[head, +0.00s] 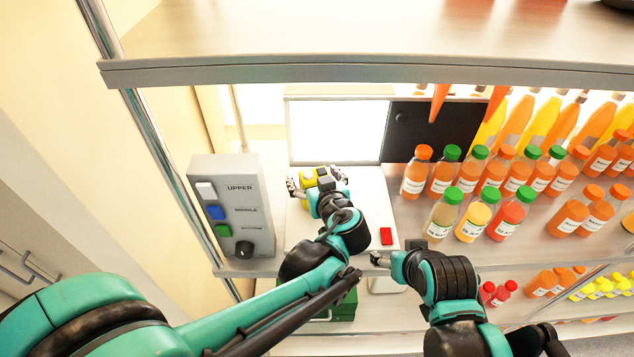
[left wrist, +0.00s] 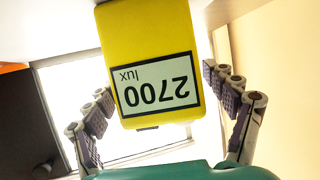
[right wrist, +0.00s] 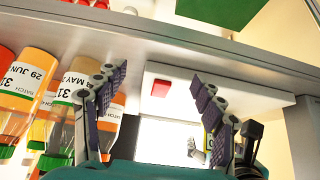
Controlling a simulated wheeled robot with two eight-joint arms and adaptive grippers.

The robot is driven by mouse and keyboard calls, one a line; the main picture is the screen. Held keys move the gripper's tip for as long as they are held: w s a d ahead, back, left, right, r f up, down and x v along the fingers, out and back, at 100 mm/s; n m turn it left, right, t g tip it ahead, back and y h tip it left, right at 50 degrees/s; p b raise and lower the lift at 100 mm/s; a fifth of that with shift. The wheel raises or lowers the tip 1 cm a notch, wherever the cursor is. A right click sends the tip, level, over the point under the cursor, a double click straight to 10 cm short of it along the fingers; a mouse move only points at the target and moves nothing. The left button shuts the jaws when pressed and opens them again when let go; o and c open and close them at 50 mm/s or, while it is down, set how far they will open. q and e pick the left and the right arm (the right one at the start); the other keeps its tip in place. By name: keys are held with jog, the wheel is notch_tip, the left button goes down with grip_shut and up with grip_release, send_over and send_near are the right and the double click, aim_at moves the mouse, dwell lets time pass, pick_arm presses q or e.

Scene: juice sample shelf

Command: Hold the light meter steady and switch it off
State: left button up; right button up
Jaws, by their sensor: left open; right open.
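The light meter (head: 308,180) is yellow and stands on the shelf, partly hidden by my left gripper (head: 318,183). In the left wrist view the meter (left wrist: 150,40) shows a display reading 2700 lux, upside down. My left gripper (left wrist: 163,112) is open, with a finger on each side of the meter and gaps visible on both sides. My right gripper (head: 378,260) is open and empty at the shelf's front edge, near a red square (head: 386,236) on a white board. In the right wrist view the red square (right wrist: 160,88) appears between the fingers (right wrist: 165,100).
A grey control box (head: 232,215) with white, blue and green buttons and a dark knob stands left of the meter. Juice bottles (head: 475,221) fill the right side. An upper shelf (head: 370,73) overhangs. A bright panel (head: 337,132) is behind.

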pick_arm(q)
jog(key=shift+x, duration=0.85)
jog(key=c, duration=1.5)
jog(key=shift+c, duration=0.5)
pick_arm(e)
grip_shut()
jog(key=w+a+r+n+y, duration=0.3)
jog(key=w+a+r+n, duration=0.6)
jog(key=r, duration=0.3)
notch_tip(320, 180, up, 8)
jog(key=n+y, duration=0.3)
jog(key=n, duration=0.5)
send_over(324, 172)
jog(key=shift+f, duration=4.15)
